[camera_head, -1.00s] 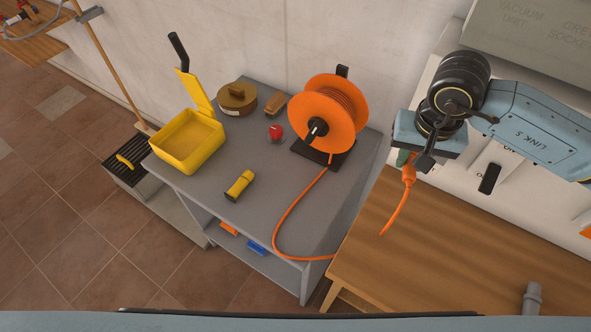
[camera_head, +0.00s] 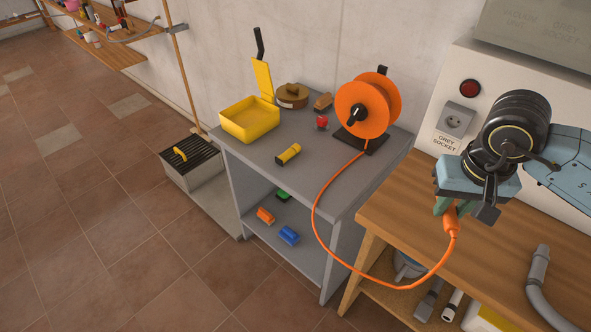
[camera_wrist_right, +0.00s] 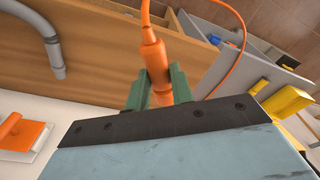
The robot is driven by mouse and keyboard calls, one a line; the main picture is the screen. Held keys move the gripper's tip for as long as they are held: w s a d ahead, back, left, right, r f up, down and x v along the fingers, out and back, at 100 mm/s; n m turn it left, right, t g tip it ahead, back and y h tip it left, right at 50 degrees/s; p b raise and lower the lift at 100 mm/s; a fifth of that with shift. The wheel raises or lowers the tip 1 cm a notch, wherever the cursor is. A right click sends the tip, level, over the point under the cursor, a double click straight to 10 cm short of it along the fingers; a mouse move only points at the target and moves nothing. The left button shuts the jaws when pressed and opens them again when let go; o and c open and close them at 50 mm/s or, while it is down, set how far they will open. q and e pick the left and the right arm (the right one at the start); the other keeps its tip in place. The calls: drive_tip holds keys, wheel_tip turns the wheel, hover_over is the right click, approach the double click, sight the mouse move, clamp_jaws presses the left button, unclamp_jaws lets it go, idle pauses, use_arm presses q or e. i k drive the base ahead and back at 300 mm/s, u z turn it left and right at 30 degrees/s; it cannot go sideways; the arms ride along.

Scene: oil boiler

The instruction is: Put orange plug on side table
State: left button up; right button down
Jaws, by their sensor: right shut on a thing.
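My right gripper (camera_head: 447,207) is shut on the orange plug (camera_head: 450,221) and holds it above the wooden workbench. The right wrist view shows the plug (camera_wrist_right: 154,62) between the green fingers (camera_wrist_right: 153,87). An orange cable hangs from the plug and curves left to the orange cable reel (camera_head: 368,105). The grey side table (camera_head: 340,185) stands left of the workbench, with the reel on its top. My left gripper is not in view.
On the side table are an open yellow box (camera_head: 250,121), a yellow-black flashlight (camera_head: 287,154), a red ball-like item (camera_head: 321,122) and a brown round container (camera_head: 292,96). The table's front middle is clear. A grey socket (camera_head: 455,121) is on the wall panel behind the workbench (camera_head: 400,210).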

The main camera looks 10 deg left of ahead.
sight(332, 182)
drive_tip(key=k, duration=0.15)
drive_tip(key=u, duration=1.2)
drive_tip(key=i, duration=0.75)
drive_tip(key=z, duration=0.6)
